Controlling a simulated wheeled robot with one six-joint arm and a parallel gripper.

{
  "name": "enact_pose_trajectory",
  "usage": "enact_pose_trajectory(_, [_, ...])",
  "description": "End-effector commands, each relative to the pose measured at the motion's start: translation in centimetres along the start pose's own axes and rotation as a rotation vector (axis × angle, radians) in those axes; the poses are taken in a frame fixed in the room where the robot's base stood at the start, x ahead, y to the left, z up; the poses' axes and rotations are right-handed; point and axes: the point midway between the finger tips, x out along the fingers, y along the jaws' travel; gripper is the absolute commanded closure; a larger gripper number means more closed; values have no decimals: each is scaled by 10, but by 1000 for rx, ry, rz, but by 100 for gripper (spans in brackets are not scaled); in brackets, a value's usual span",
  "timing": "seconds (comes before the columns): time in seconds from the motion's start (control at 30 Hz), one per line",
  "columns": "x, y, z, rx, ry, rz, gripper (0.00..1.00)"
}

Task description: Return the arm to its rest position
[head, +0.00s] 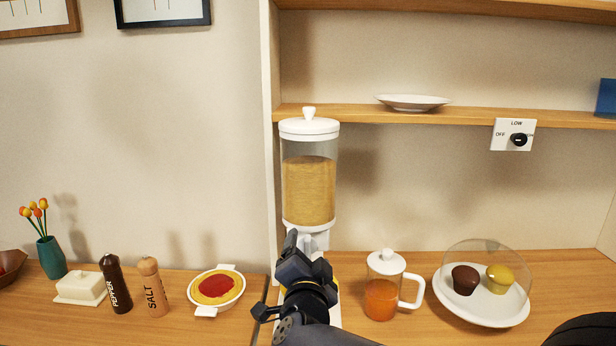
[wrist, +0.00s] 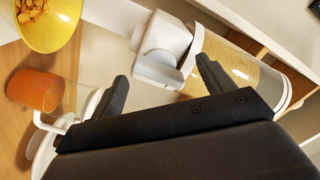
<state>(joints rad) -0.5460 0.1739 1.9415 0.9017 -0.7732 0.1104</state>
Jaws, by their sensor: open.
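My arm rises from the bottom of the head view, with my dark gripper (head: 303,264) in front of the lower part of the cereal dispenser (head: 309,185). The dispenser is a clear cylinder of tan grain with a white lid and white base. In the wrist view my gripper (wrist: 161,75) has its two fingers wide apart with nothing held between them. The dispenser's white spout (wrist: 165,50) shows just beyond the fingers; I cannot tell whether they touch it. My arm hides part of the dispenser's base in the head view.
A jug of orange juice (head: 381,298) and a domed plate of muffins (head: 480,312) stand right of my arm. A pie dish (head: 215,290), salt mill (head: 151,287) and pepper mill (head: 115,285) stand left. A yellow bowl (wrist: 68,36) holds orange pieces. A shelf (head: 440,117) runs above.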

Motion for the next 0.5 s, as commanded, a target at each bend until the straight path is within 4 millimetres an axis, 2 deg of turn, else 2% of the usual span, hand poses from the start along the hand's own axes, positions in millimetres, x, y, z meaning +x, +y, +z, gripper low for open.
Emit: enact_pose_trajectory(0.5, [0, -4, -2, -377, -2, 2, 24])
